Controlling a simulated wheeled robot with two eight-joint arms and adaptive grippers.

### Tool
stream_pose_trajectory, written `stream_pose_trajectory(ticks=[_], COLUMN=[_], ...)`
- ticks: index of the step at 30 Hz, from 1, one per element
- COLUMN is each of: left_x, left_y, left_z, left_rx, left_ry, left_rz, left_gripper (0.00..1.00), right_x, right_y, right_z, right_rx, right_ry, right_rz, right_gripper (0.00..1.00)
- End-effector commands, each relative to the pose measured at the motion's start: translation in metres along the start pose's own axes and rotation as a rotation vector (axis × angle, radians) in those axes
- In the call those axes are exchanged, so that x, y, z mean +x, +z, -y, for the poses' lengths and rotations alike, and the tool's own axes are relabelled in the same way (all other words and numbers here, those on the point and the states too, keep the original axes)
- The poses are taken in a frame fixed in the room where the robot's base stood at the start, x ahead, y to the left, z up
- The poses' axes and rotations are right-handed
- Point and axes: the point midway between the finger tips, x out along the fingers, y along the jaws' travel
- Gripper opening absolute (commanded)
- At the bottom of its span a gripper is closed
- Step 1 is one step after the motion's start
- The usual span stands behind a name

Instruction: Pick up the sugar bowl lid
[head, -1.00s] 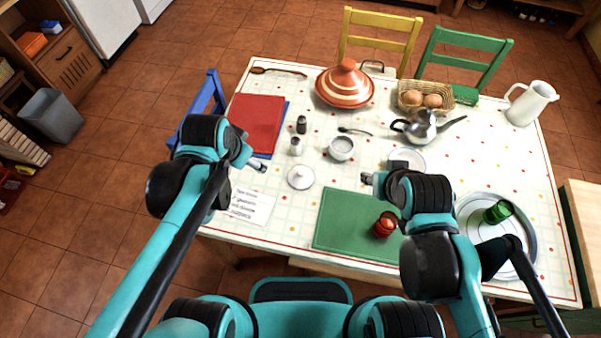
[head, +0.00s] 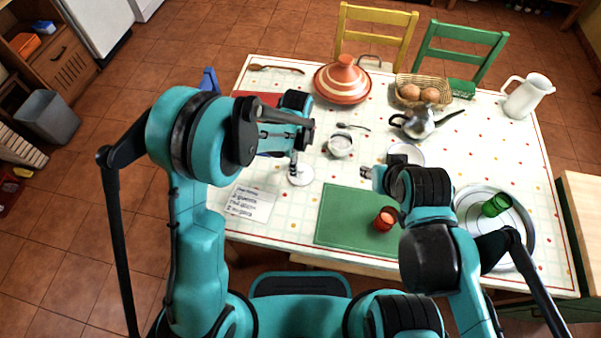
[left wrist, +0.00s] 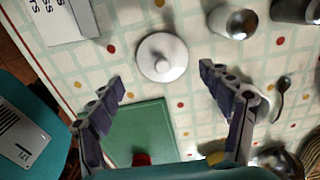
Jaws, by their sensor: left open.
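The sugar bowl lid (head: 302,180) is a white disc with a small knob, lying flat on the tablecloth left of the green board. It shows whole in the left wrist view (left wrist: 153,68), just ahead of and between my fingertips. My left gripper (left wrist: 162,73) is open and empty, pointing down over the lid and apart from it. In the head view the left gripper (head: 293,164) covers part of the lid. The white sugar bowl (head: 340,149) stands uncovered to the lid's upper right. My right gripper (head: 367,174) is over the table; its jaws are too small to read.
A green board (head: 345,222) with a red glass (head: 385,219) lies right of the lid. A printed card (head: 250,203) lies to its left. Shakers show close by in the left wrist view (left wrist: 235,22). A tagine (head: 342,82) and kettle (head: 418,122) stand further back.

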Motion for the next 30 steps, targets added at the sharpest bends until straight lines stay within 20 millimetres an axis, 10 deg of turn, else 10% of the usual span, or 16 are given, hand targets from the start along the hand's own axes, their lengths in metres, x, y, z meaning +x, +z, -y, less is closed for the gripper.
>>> stream_pose_trajectory(ticks=[15, 23, 30], left_x=[0.066, 0.07, 0.07], left_y=[-0.009, -0.009, -0.009], left_z=[0.003, 0.002, 0.002], left_rx=[-0.001, -0.002, -0.002], left_ry=[-0.001, -0.001, -0.001], left_rz=[0.0, 0.0, 0.0], left_gripper=[0.79, 0.79, 0.21], right_x=[0.022, 0.022, 0.022], right_y=[0.016, 0.016, 0.016], right_z=[0.0, 0.0, 0.0], right_rx=[0.0, 0.0, 0.0], right_ry=[0.0, 0.0, 0.0], right_rz=[0.0, 0.0, 0.0], right_gripper=[0.4, 0.4, 0.4])
